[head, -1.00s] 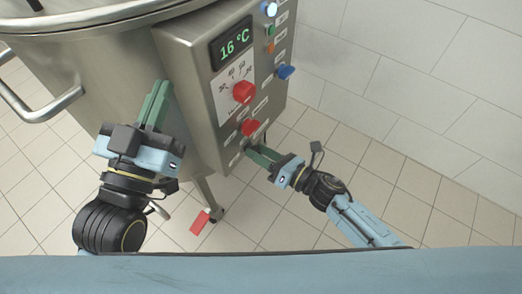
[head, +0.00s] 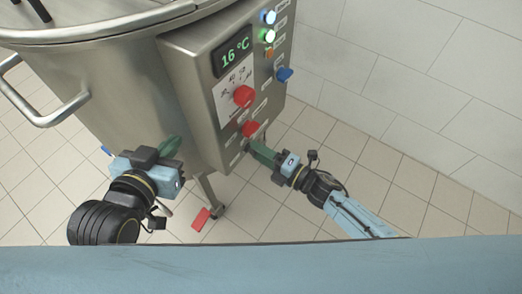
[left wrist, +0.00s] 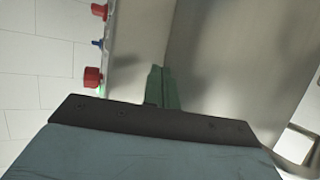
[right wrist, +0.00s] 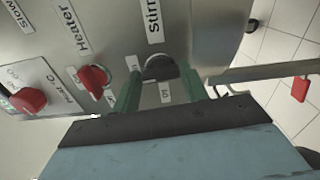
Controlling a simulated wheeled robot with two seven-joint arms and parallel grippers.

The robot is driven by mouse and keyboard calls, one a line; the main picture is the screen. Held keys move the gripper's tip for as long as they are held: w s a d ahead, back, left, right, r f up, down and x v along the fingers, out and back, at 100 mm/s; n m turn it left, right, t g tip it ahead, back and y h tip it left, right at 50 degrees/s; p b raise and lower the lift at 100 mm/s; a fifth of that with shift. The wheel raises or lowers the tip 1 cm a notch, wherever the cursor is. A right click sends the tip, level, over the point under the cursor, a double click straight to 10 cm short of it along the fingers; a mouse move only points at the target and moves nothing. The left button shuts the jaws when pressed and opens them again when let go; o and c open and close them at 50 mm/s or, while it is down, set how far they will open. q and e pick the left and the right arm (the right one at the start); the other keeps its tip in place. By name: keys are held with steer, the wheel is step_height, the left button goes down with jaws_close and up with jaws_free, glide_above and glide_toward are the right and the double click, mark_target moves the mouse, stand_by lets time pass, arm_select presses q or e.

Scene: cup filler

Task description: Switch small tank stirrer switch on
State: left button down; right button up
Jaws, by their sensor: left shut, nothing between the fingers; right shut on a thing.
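The stirrer switch (right wrist: 160,68) is a black knob under a label beginning "Stirr" in the right wrist view, low on the tank's control panel. My right gripper (right wrist: 168,92) is shut on it, one green finger on each side. In the head view the right gripper (head: 258,152) reaches the panel's lower edge and largely hides the knob. My left gripper (head: 171,146) is shut and empty beside the tank wall, left of the panel. Its fingers (left wrist: 162,88) also show in the left wrist view. The small tank (head: 120,85) is brushed steel.
The panel carries a 16 °C display (head: 235,52), a red selector knob (head: 243,96), a red heater knob (head: 250,128), a blue knob (head: 284,74) and a lit green lamp (head: 267,36). A tank handle (head: 40,118) sticks out left. A red tag (head: 200,219) hangs near a tank leg.

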arm_select(q)
steer(key=shift+s+a+f+g, duration=0.25)
steer(key=shift+f+g, duration=0.25)
steer(key=shift+f, duration=0.05)
arm_select(e)
steer(key=shift+m, duration=0.5)
steer(key=o, duration=1)
steer(key=shift+s+d, duration=0.1)
arm_select(q)
steer(key=s+a+f+g+y+p, duration=0.2)
steer(key=s+f+g, duration=0.5)
steer(key=s, duration=0.4)
steer(key=a+g+p, duration=0.1)
steer(key=a, duration=0.1)
steer(key=shift+a+f+n+y, duration=0.2)
steer(key=shift+a+n+y, duration=0.1)
steer(key=shift+a+y, duration=0.1)
arm_select(e)
steer(key=v, duration=1.3)
steer(key=shift+s+d, duration=0.1)
arm_select(q)
steer(key=shift+w, duration=0.1)
